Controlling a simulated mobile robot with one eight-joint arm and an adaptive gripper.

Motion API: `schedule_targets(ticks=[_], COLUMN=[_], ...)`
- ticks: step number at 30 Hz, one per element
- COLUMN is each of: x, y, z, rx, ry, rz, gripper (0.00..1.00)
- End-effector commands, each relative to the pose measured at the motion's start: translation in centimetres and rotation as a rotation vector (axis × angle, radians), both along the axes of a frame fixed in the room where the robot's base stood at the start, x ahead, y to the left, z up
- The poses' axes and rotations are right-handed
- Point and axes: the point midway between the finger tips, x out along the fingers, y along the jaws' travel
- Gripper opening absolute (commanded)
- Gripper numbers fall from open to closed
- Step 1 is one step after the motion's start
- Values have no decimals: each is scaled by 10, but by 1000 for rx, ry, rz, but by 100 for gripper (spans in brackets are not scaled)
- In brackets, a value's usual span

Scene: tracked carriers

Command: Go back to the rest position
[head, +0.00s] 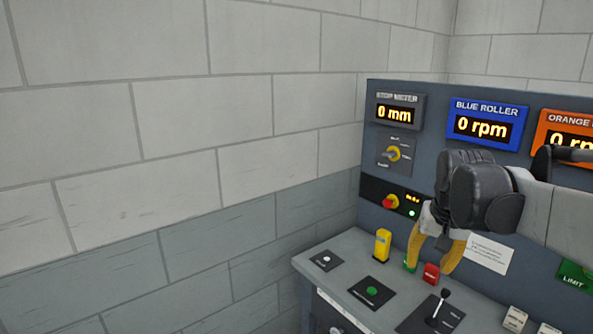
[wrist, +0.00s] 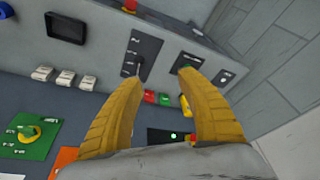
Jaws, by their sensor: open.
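My gripper (head: 433,258) has two yellow padded fingers and hangs in front of the control console's upright panel (head: 345,220). In the wrist view my gripper (wrist: 158,88) is open, with a wide gap and nothing between the fingers. The gap frames small red and green parts near the joint of panel and desk. In the head view the arm comes in from the right and covers part of the panel. A yellow part (head: 382,245) and a red part (head: 431,274) stand near the fingers, apart from or behind them; the exact distance is unclear.
The console desk (head: 330,250) carries a green button (head: 372,291) and a black lever (head: 443,300). The panel bears a blue roller display (head: 487,126), an orange display (head: 567,130) and a red knob (head: 391,202). A block wall (head: 180,130) stands left and behind; the space left of the console looks clear.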

Motion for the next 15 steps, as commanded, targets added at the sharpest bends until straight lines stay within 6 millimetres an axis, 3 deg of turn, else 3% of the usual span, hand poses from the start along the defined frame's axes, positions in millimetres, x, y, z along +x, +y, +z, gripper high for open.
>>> schedule_targets(ticks=[1, 5, 9, 15], x=[-24, -76, -129, -178], y=[15, 46, 72, 93], z=[0, -7, -28, -62], rx=[-7, -28, -48, -70], ry=[-28, -107, -188, -274], rz=[33, 116, 201, 286], gripper=[45, 45, 45, 45])
